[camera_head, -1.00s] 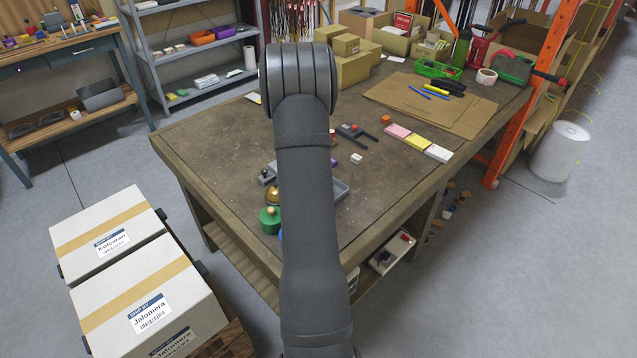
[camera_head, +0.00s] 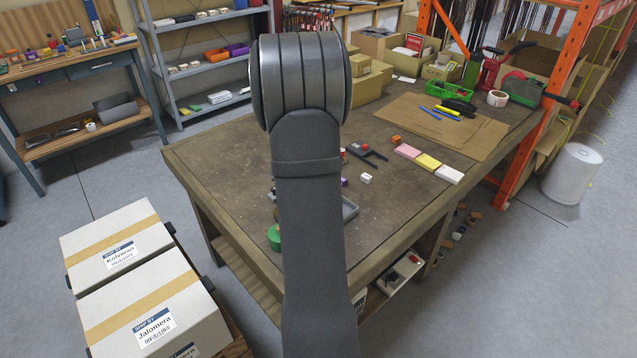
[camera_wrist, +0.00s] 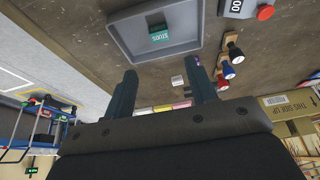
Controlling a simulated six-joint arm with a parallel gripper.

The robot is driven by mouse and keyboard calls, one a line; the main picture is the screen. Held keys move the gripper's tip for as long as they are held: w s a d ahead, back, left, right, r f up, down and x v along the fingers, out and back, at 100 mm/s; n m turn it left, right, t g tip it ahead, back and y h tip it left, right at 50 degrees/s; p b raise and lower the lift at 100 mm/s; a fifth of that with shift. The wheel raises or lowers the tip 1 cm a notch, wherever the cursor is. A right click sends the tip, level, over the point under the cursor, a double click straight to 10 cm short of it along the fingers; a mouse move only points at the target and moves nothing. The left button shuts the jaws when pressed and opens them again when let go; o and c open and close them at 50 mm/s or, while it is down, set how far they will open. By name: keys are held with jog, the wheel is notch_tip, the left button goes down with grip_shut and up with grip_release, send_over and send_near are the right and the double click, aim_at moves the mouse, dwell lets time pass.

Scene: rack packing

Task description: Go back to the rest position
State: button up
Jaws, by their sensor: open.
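My gripper (camera_wrist: 162,66) shows in the wrist view with its two dark fingers spread apart and nothing between them. Beyond the fingers, a grey tray (camera_wrist: 127,44) lies on the brown worktable, with a small green labelled block (camera_wrist: 159,33) in it. The fingers are apart from the tray. In the head view my arm stands upright in front of the worktable (camera_head: 225,165), and my gripper is hidden there. The arm covers most of the tray, whose right edge (camera_head: 350,208) shows beside it.
Pink, yellow and white blocks (camera_head: 428,162) lie in a row on the table's right side. Cardboard boxes (camera_head: 370,85) and a green basket (camera_head: 450,91) stand at the back. Two labelled cartons (camera_head: 120,225) stand at the lower left. The table's left part is clear.

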jog(key=x, duration=1.2)
jog(key=shift+s+f, duration=0.1)
jog(key=shift+f, duration=0.05)
jog(key=shift+r, duration=1.3)
